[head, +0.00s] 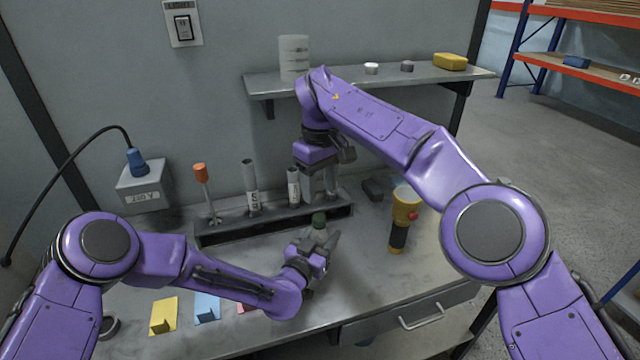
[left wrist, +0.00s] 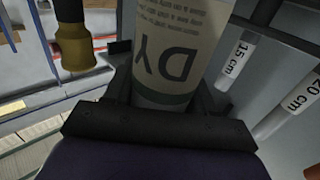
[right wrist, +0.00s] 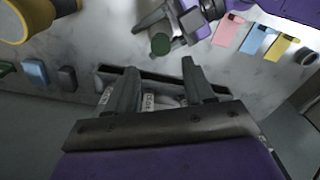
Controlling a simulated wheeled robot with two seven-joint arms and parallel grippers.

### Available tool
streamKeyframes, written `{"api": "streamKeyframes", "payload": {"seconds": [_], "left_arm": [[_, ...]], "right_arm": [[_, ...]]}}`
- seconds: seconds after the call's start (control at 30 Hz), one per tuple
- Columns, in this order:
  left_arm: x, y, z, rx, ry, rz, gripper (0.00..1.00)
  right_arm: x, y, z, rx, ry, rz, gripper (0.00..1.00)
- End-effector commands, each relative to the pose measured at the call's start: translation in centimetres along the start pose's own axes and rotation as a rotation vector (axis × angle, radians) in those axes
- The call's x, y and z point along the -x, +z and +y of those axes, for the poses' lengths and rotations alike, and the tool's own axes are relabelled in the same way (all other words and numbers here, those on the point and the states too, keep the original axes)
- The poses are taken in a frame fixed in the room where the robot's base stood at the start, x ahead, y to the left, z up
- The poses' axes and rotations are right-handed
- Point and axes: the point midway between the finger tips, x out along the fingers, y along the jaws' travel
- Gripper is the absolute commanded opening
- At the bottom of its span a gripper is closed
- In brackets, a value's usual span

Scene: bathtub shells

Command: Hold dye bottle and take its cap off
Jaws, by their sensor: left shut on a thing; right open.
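The dye bottle (left wrist: 172,45) fills the middle of the left wrist view, with a pale label reading "DY". My left gripper (head: 322,246) is shut on it above the bench. In the head view, the bottle's dark green cap (head: 319,219) shows just above the left gripper, and the bottle's body is mostly hidden. The right wrist view shows the cap (right wrist: 160,43) beyond my fingers, beside the left gripper. My right gripper (right wrist: 158,80) is open and apart from the cap. In the head view the right gripper (head: 322,182) is over the rack, behind the bottle.
A dark rack (head: 275,225) holds labelled tubes (head: 251,186) and an orange-handled tool (head: 203,190). Colored cards (head: 163,313) lie at front left. A shelf (head: 350,82) hangs above. The bench is clear between the left gripper and flashlight.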

Motion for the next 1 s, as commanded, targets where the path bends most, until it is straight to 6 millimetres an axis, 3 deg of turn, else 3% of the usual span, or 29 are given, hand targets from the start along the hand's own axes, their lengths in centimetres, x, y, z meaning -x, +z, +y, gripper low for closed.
{"api": "streamKeyframes", "payload": {"seconds": [0.43,0.8,0.87,0.97,1.0], "left_arm": [[0.0,0.0,0.0,0.0,0.0,0.0,0.0],[0.0,0.0,0.0,0.0,0.0,-0.001,0.0],[0.0,0.0,0.0,0.0,0.0,-0.001,0.0],[0.0,0.0,0.0,0.0,0.0,-0.001,0.0],[0.0,0.0,0.0,0.0,0.0,-0.001,0.0]], "right_arm": [[-6.8,0.0,0.0,-0.019,-0.001,-0.002,0.53],[-8.0,0.0,0.0,-0.018,-0.001,0.0,0.53],[-8.0,0.0,0.0,-0.018,-0.001,0.0,0.36],[-8.0,0.0,0.0,-0.018,0.0,0.0,0.04],[-8.0,0.0,0.0,-0.018,0.0,0.0,0.0]]}}
